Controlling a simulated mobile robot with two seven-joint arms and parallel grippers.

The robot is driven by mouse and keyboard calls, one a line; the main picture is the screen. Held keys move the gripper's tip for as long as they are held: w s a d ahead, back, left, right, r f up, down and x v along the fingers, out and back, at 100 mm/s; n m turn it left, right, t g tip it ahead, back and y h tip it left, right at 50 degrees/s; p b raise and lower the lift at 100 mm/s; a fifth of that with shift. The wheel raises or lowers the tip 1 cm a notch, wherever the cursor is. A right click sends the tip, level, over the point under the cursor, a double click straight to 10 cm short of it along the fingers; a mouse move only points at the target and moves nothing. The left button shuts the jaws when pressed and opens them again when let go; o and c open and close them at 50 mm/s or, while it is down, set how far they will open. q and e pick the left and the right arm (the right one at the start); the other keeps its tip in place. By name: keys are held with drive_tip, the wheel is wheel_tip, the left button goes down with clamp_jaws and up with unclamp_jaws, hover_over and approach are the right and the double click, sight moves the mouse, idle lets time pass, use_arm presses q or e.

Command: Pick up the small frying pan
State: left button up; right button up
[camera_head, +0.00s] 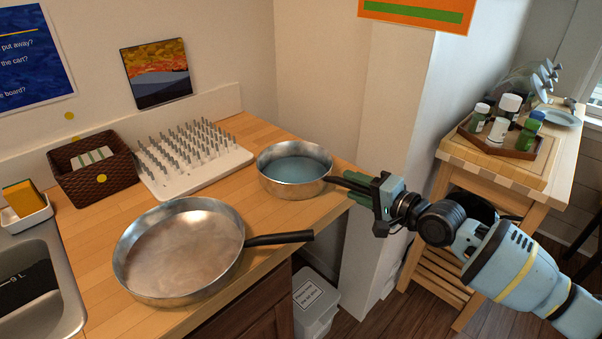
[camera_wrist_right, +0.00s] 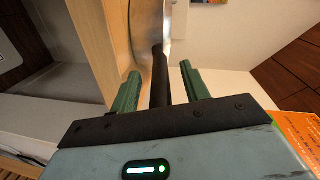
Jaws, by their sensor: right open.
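The small frying pan (camera_head: 294,168) is a silver pan with a bluish inside and a dark handle. It sits on the wooden counter near the wall corner, its handle pointing right past the counter edge. My right gripper (camera_head: 357,190) is at the end of that handle. In the right wrist view the dark handle (camera_wrist_right: 159,75) runs between the two green fingers of the open gripper (camera_wrist_right: 159,88), with gaps on both sides. A larger silver pan (camera_head: 178,252) with a black handle lies nearer, to the left. My left gripper is not in view.
A white pegged drying rack (camera_head: 235,160) and a brown wicker basket (camera_head: 97,186) stand behind the pans. A sink (camera_head: 68,300) is at left. A white pillar (camera_head: 385,110) is close behind my right gripper. A wooden cart (camera_head: 450,150) holding a tray of bottles stands right.

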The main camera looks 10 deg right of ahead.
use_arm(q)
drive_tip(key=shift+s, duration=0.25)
use_arm(e)
drive_tip(key=shift+w, duration=0.1)
clamp_jaws()
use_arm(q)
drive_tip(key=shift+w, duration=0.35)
use_arm(e)
drive_tip(key=shift+r, duration=0.2)
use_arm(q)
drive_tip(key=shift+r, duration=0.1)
use_arm(e)
drive_tip(key=shift+r, duration=0.1)
drive_tip(key=shift+r, duration=0.4)
drive_tip(key=shift+r+p, duration=0.55)
drive_tip(key=shift+r, duration=2.1)
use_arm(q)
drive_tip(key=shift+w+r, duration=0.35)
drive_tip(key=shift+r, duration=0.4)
use_arm(e)
drive_tip(key=shift+r, duration=1.85)
